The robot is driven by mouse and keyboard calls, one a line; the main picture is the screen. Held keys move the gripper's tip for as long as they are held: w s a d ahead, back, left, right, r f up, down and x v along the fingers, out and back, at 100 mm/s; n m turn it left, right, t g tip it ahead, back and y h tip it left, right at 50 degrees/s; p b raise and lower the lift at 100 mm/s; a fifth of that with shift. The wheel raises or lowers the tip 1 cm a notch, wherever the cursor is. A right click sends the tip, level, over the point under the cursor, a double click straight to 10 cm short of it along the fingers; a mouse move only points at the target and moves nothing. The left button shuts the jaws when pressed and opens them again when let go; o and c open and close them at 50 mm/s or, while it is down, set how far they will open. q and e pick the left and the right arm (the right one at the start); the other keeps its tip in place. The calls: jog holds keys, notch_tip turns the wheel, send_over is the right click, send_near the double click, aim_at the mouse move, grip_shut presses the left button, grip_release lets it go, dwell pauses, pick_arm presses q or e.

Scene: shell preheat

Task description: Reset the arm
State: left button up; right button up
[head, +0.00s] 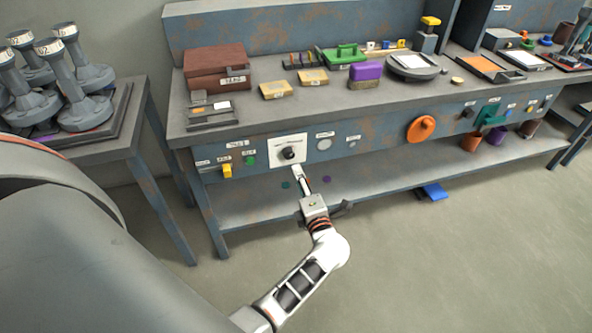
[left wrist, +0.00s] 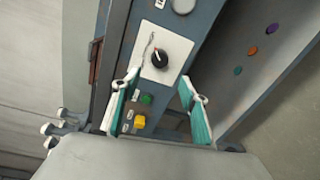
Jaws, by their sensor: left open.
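My left gripper (head: 301,180) is in front of the bench's front panel, just below a white plate (head: 271,151) with a black knob (head: 288,153). In the left wrist view the two teal-padded fingers (left wrist: 160,80) are spread apart with nothing between them. The black knob (left wrist: 160,58) on its white plate (left wrist: 178,47) shows beyond the fingertips, apart from them as far as I can tell. My left arm reaches in from the bottom of the head view. My right gripper is in neither view.
A yellow switch (head: 227,171) and a green button (head: 250,160) sit left of the plate. An orange wheel (head: 421,129) is further right on the panel. The benchtop holds a brown box (head: 215,67) and several blocks. A side table (head: 118,148) holds grey dumbbell-like parts. Open floor lies in front.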

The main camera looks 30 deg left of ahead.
pick_arm(q)
jog(key=shift+v, duration=0.85)
jog(key=s+d+r+m+t+h+p, duration=0.2)
jog(key=s+d+m+t+h, duration=0.25)
jog(key=m, duration=0.55)
jog(key=s+d+r+m+t+h+p, duration=0.25)
jog(key=d+m+h, duration=0.35)
jog(key=m, duration=0.4)
jog(key=s+d+f+m+g+h+p, duration=0.1)
jog(key=s+f+m, duration=0.4)
jog(key=s, duration=0.5)
jog(key=s+d+f+m+g+h+p, duration=0.1)
jog(key=s+f+m+g+h, duration=0.3)
jog(key=s+m, duration=0.5)
jog(key=g, duration=0.2)
jog(key=shift+s+d+f+g, duration=0.3)
jog(key=shift+s+d+f, duration=0.1)
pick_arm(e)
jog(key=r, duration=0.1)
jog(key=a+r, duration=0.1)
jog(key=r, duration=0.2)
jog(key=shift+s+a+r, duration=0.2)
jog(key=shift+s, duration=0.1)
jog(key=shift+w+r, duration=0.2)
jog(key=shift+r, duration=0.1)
